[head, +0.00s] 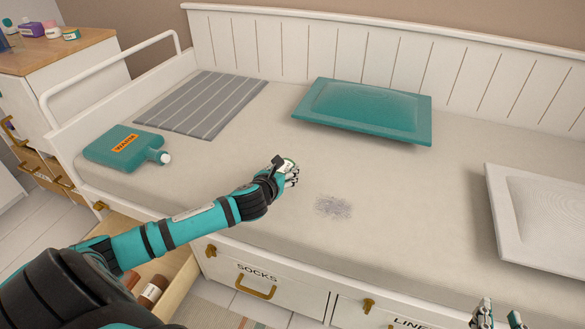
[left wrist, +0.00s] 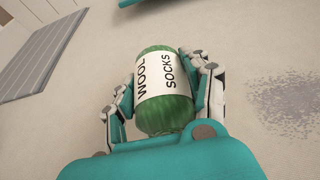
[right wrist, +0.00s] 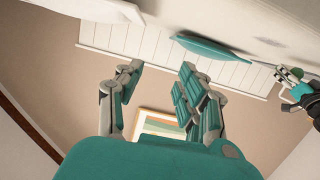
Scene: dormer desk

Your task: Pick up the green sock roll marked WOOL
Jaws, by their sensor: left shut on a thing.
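The green sock roll (left wrist: 168,118) has a white label reading WOOL SOCKS and fills the middle of the left wrist view. My left gripper (left wrist: 165,80) is shut on it, with one finger on each side. In the head view my left gripper (head: 284,172) is over the bed, and only a bit of the roll shows between its fingers. Whether the roll touches the mattress I cannot tell. My right gripper (right wrist: 158,90) is open and empty; its fingertips (head: 498,316) show at the bottom right of the head view.
The daybed mattress (head: 390,190) holds a grey striped mat (head: 203,103), a teal WATER bottle (head: 125,148), a teal pillow (head: 363,110) and a white pillow (head: 545,222). A grey patch (head: 333,206) marks the sheet. An open drawer (head: 180,275) is below, beside the SOCKS drawer (head: 240,272).

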